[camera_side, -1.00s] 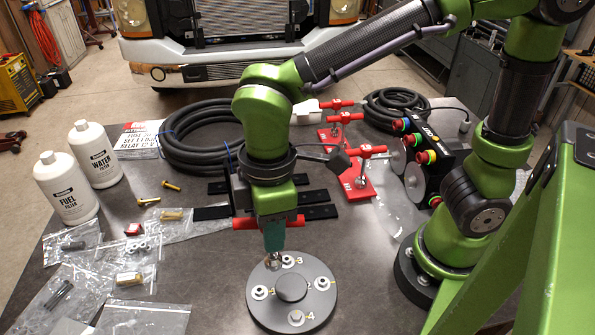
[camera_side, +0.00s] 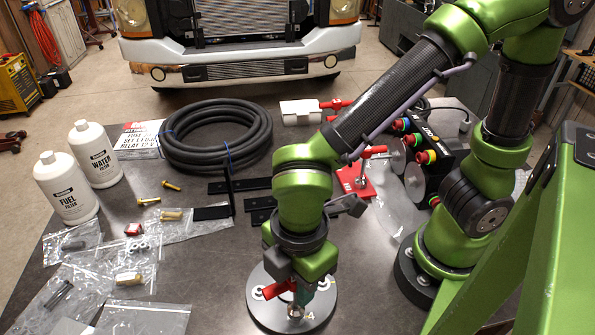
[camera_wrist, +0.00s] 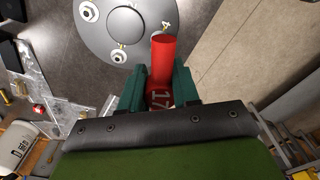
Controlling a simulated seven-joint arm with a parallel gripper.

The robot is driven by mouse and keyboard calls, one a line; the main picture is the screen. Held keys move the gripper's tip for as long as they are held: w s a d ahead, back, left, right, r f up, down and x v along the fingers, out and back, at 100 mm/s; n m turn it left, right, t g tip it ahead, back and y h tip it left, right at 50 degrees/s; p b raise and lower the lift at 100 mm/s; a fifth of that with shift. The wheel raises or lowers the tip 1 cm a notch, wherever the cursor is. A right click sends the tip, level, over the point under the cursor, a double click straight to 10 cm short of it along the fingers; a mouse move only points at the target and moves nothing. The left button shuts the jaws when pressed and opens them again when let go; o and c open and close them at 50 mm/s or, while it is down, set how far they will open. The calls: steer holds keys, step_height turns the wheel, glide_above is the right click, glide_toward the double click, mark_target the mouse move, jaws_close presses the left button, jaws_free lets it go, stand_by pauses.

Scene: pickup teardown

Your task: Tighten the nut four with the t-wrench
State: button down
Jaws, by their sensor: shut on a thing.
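My gripper (camera_side: 300,290) is shut on the red handle of the t-wrench (camera_side: 276,289), marked 17. In the wrist view the teal fingers (camera_wrist: 160,80) clamp the red handle (camera_wrist: 162,55) from both sides. The wrench's metal socket (camera_side: 295,312) points down over the front of the grey round plate (camera_side: 262,310), beside the yellow mark 4. Nut four is hidden by the socket, and I cannot tell whether the socket is seated on it. Other nuts show on the plate (camera_wrist: 135,22) in the wrist view.
Two white filter bottles (camera_side: 66,188), bagged parts (camera_side: 75,285) and loose bolts lie at the left. A coiled black hose (camera_side: 215,135), a red stand (camera_side: 357,180) and a black control box (camera_side: 435,150) are behind. My base stands close at the plate's right.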

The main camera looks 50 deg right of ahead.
steer(key=shift+f, duration=0.15)
steer(key=shift+f, duration=0.75)
steer(key=shift+f, duration=0.3)
stand_by(0.3)
steer(key=m, duration=0.5)
steer(key=shift+f, duration=0.1)
steer(key=shift+d+m, duration=0.1)
steer(key=shift+m, duration=1)
